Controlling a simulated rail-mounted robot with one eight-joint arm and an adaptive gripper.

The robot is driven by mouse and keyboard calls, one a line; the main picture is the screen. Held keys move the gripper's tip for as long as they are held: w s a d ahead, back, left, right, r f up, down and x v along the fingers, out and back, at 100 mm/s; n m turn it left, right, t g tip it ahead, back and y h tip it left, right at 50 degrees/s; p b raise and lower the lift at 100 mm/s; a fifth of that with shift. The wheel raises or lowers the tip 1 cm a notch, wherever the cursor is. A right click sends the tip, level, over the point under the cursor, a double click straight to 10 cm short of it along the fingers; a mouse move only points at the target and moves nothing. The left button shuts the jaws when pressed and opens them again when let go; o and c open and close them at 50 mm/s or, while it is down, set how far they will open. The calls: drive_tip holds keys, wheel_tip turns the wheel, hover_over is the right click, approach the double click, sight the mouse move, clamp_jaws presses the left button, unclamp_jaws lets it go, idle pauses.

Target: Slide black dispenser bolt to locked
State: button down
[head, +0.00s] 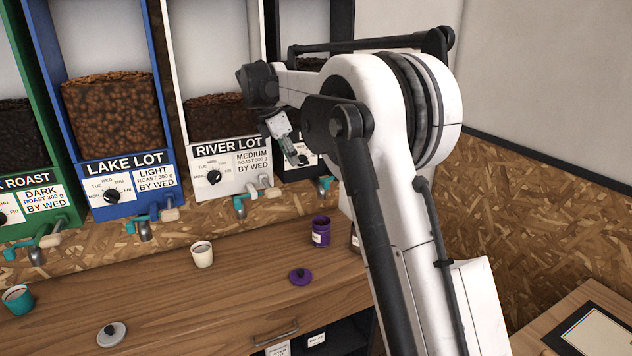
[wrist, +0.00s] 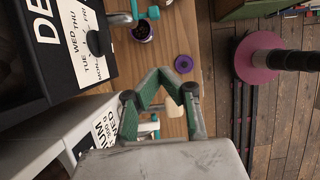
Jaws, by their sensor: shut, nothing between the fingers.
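The black dispenser (head: 312,166) is mostly hidden behind my arm in the head view. In the wrist view its black front (wrist: 70,60) with a white day label and dial fills the upper left. Its teal bolt (head: 325,183) shows low beside my arm; in the wrist view the bolt (wrist: 152,12) is at the top edge, partly cut off. I cannot tell its position along its travel. My gripper (head: 302,160) is shut and empty in front of the black dispenser's face. In the wrist view its fingertips (wrist: 166,74) meet, apart from the bolt.
The white River Lot dispenser (head: 225,150), blue Lake Lot dispenser (head: 125,170) and a green one stand left. On the wooden counter (head: 180,300) are a purple canister (head: 321,232), purple lid (head: 301,276), cream cup (head: 202,254), teal cup (head: 17,299) and grey lid (head: 111,334).

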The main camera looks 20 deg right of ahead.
drive_tip(key=d+f+p, duration=0.2)
drive_tip(key=d+f, duration=0.5)
drive_tip(key=f, duration=0.2)
drive_tip(key=shift+w+d+f+p, duration=0.15)
drive_tip(key=shift+w+d+p, duration=0.15)
drive_tip(key=shift+d, duration=0.1)
drive_tip(key=shift+s, duration=0.1)
